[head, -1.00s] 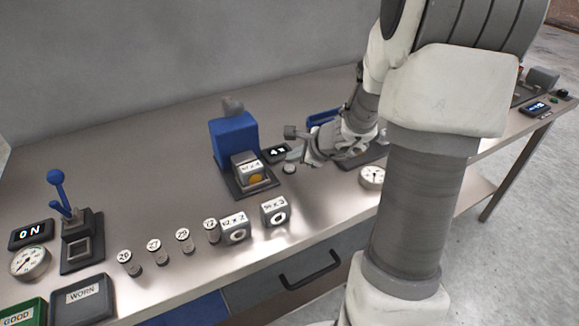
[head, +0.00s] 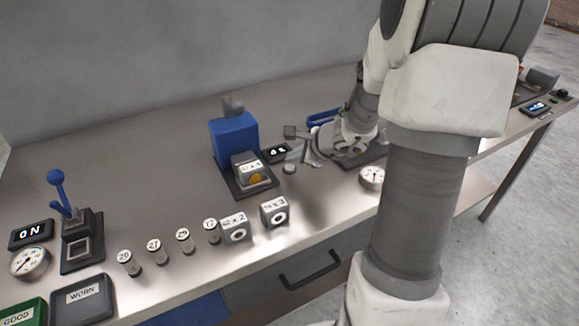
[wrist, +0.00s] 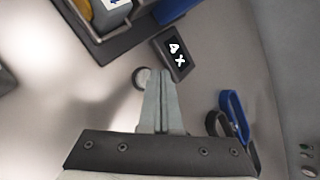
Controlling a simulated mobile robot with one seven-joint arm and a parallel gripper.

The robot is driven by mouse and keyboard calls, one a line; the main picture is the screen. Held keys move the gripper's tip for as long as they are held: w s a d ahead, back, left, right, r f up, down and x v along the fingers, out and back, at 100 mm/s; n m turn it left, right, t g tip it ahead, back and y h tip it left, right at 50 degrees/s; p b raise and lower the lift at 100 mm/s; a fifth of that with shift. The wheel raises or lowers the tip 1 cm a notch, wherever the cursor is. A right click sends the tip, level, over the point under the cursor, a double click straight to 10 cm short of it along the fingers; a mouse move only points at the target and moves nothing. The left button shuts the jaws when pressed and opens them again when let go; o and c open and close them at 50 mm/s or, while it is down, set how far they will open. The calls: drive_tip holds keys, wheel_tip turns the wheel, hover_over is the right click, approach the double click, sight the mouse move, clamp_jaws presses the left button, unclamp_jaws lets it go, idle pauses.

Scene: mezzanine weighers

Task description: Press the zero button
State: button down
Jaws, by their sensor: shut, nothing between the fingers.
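A small round grey knob (head: 289,168), which looks like a button, sits on the bench in front of a small dark display (head: 276,152) reading "4 x"; no label on it is legible. In the wrist view the button (wrist: 141,77) is just left of my fingertips and partly covered by them, and the display (wrist: 174,53) is above and right. My gripper (wrist: 162,76) is shut and empty, fingers pointing toward the bench. In the head view my gripper (head: 309,160) is just right of the button. I cannot tell its height or whether it touches anything.
A blue weigher (head: 233,139) holding a labelled block (head: 249,170) stands left of the button. Two labelled blocks (head: 274,213) and several small numbered weights (head: 184,241) stand in front. A round dial (head: 372,177) and a blue-handled item (wrist: 234,115) are on the right.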

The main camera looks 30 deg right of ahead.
sight(293, 169)
drive_tip(key=shift+f, duration=0.2)
drive_tip(key=shift+f+b, duration=0.3)
drive_tip(key=shift+b, duration=0.3)
drive_tip(key=shift+f+b, duration=0.4)
drive_tip(key=shift+b, duration=0.15)
idle(0.3)
drive_tip(key=shift+r, duration=0.1)
drive_tip(key=shift+r+p, duration=0.65)
drive_tip(key=shift+r, duration=0.1)
wheel_tip(293, 169, up, 5)
drive_tip(key=p, duration=0.4)
drive_tip(key=shift+r, duration=0.1)
idle(0.8)
